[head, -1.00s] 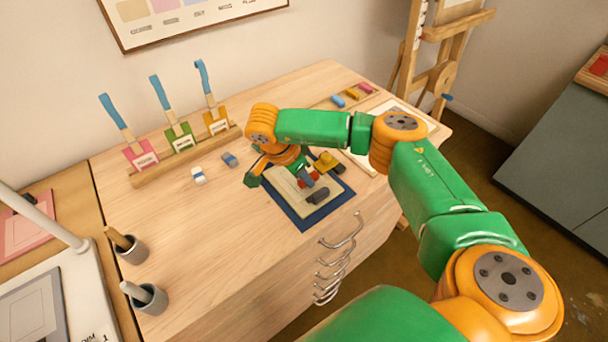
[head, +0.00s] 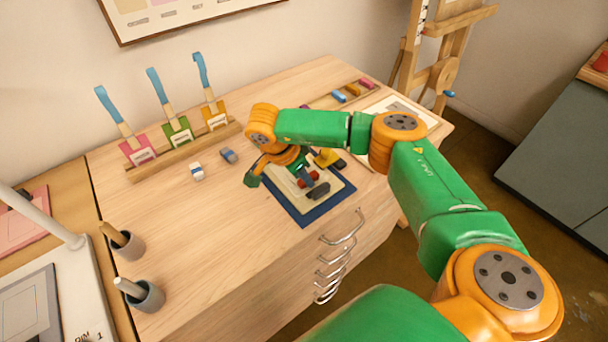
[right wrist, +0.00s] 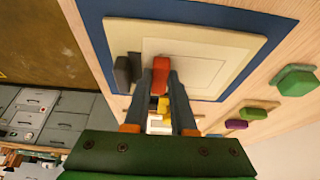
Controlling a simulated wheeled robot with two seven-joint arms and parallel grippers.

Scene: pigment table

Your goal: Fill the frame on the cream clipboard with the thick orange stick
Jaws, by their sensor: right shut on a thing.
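A cream board (head: 335,190) with a thin-lined frame lies on a blue mat at the table's front edge. In the right wrist view the board (right wrist: 228,40) fills the upper middle, with a paler framed area inside. My right gripper (head: 304,173) is over the board, shut on a thick red-orange stick (right wrist: 160,76). The stick lies between the fingertips, its far end over the framed area. I cannot tell whether it touches the board. A dark grey stick (right wrist: 124,74) is close beside it, and it also shows in the head view (head: 319,190). My left gripper is not in view.
A yellow piece (head: 326,157) is at the board's far edge. Two small blocks (head: 229,156) lie left of the mat. A rack (head: 185,150) with coloured tags stands behind. Two cups (head: 148,296) stand at the left. The table's left middle is clear.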

